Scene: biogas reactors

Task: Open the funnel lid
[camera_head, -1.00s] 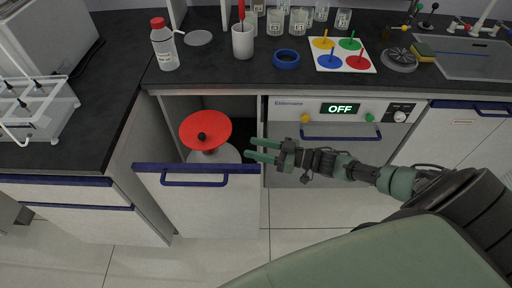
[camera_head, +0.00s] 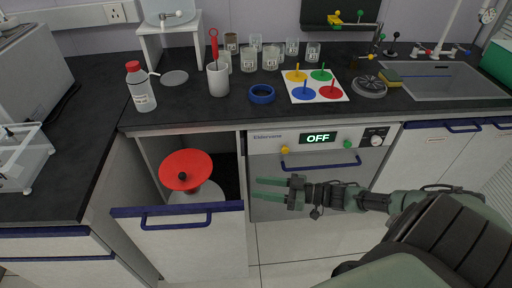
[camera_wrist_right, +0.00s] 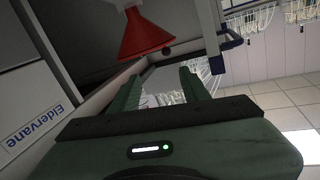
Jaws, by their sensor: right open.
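The red funnel (camera_head: 200,165) stands in the open drawer below the counter, with a wide red round top and a small black knob (camera_head: 182,176). A pale round base shows under it. My left gripper is not in view.
The open drawer front (camera_head: 180,235) with a blue handle sticks out below the funnel. The oven (camera_head: 318,165) reads OFF. The counter holds a bottle (camera_head: 141,90), a white cup (camera_head: 218,80), a blue ring (camera_head: 262,94), beakers and a board of coloured discs (camera_head: 315,86).

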